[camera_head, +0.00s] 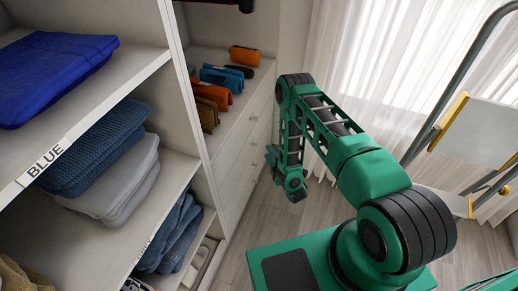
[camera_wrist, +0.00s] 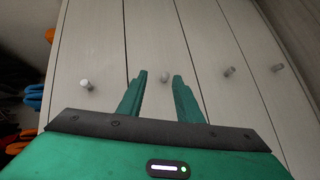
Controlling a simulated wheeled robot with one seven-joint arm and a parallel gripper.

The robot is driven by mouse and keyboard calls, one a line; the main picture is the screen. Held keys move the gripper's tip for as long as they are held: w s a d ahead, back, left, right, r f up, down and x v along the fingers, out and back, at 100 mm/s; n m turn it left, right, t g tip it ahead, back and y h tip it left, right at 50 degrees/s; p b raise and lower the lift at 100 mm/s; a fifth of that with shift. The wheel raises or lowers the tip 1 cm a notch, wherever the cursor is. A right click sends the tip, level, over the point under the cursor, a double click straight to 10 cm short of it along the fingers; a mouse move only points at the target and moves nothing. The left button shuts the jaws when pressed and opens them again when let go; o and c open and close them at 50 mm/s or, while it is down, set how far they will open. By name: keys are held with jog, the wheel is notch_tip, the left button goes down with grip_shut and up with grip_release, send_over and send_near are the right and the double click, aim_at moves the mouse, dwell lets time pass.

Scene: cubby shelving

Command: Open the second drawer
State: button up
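The drawer cabinet shows in the head view as a white front with stacked drawers (camera_head: 236,168), seen at a steep angle. In the wrist view the picture is turned, with the cabinet top towards the left. The top drawer's knob (camera_wrist: 86,84) is at the left, and the second drawer's round knob (camera_wrist: 164,79) shows between my fingertips. The second drawer (camera_wrist: 156,40) looks shut, flush with its neighbours. My gripper (camera_wrist: 159,78) is open, its two green fingers pointing at the drawer front. In the head view my gripper (camera_head: 271,157) is close to the drawer fronts. Contact with the knob cannot be told.
Two further knobs (camera_wrist: 229,71) sit to the right in the wrist view. Folded bags (camera_head: 220,78) lie on the cabinet top. Open shelves with folded cloths (camera_head: 98,147) stand at left. A stepladder (camera_head: 470,130) and curtain are at right. Floor (camera_head: 230,262) is clear before the drawers.

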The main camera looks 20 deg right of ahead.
jog(key=w+a+f+n, duration=0.1)
jog(key=w+a+f, duration=0.2)
jog(key=w, duration=0.5)
jog(key=shift+a+t+y, duration=0.25)
jog(key=shift+t+y, duration=0.05)
jog(key=shift+y, duration=0.1)
